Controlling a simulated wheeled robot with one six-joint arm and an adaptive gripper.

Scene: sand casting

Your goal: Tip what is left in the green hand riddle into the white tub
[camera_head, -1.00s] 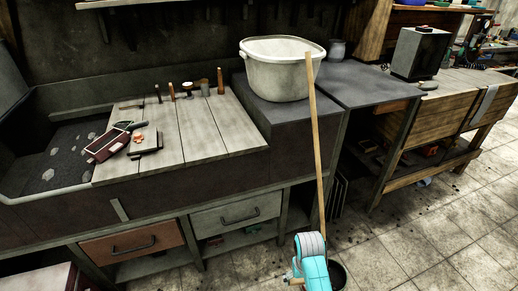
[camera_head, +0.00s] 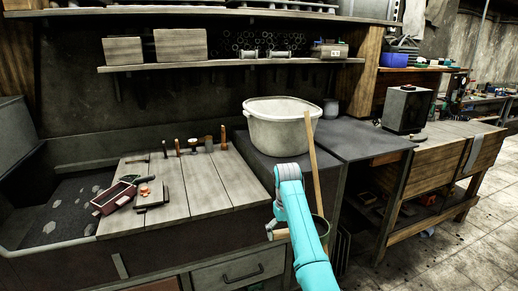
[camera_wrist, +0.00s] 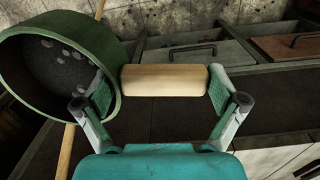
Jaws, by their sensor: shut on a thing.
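The green hand riddle (camera_wrist: 95,42) shows at the left of the wrist view, with dark sand and several pale lumps in it. Its round wooden handle (camera_wrist: 163,80) lies between the fingers of my gripper (camera_wrist: 161,92), which is shut on it. In the head view the riddle's rim (camera_head: 325,228) shows partly behind my turquoise arm, and the handle end (camera_head: 279,234) sticks out to the left. The white tub (camera_head: 275,133) stands upright on the dark bench, above and beyond the riddle. The tub's inside is barely visible.
A long wooden pole (camera_head: 312,160) stands upright in front of the tub's right side. Left of the tub, a plank board (camera_head: 190,190) carries hand tools and a small dark red box (camera_head: 115,197). A grey pot (camera_head: 330,108) stands right of the tub. A shelf (camera_head: 230,64) runs above.

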